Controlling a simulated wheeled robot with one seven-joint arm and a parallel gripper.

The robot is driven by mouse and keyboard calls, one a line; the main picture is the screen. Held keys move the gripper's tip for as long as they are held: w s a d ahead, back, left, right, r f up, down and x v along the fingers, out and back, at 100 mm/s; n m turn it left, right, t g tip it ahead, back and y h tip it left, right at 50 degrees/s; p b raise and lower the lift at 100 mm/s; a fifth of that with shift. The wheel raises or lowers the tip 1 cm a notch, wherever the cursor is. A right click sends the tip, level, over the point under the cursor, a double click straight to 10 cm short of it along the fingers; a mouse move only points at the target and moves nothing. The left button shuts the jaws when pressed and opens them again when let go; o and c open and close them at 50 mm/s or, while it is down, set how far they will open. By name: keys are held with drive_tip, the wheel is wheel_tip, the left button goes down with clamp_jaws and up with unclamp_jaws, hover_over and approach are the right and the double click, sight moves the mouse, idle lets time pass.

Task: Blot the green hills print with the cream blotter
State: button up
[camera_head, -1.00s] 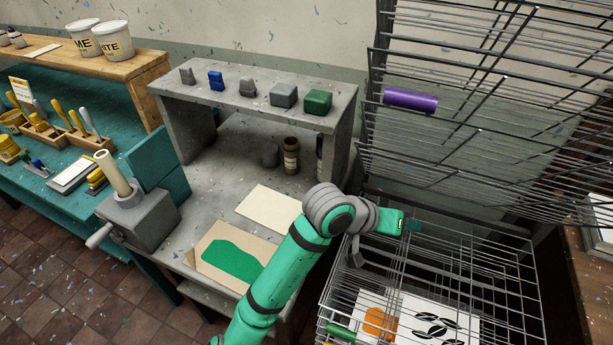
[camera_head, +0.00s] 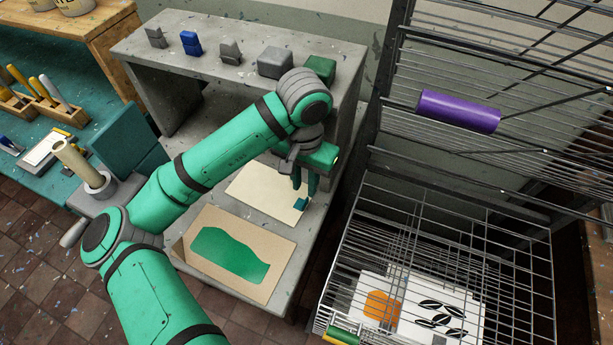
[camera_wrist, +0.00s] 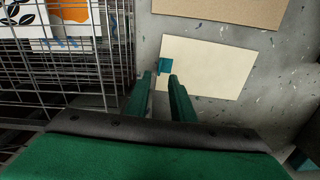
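The green hills print (camera_head: 230,252), a tan sheet with a green shape, lies flat on the grey bench. The cream blotter (camera_head: 250,187) lies flat just behind it, partly hidden by my arm. The blotter has a teal tab (camera_head: 301,204) at its right edge. My gripper (camera_head: 304,189) is over the tab end of the blotter, pointing down. In the wrist view my gripper (camera_wrist: 161,77) is open and empty, with the tab (camera_wrist: 165,66) in line with the gap between the fingers. The blotter (camera_wrist: 215,65) and the print's tan edge (camera_wrist: 220,10) also show there.
A grey press-like device (camera_head: 92,180) is at left.

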sight(305, 201)
wheel_tip(305, 201, down, 7)
drive_tip(key=shift+a, duration=0.1)
drive_tip(key=shift+f, duration=0.15)
drive_tip(key=shift+c, duration=1.3)
clamp_jaws()
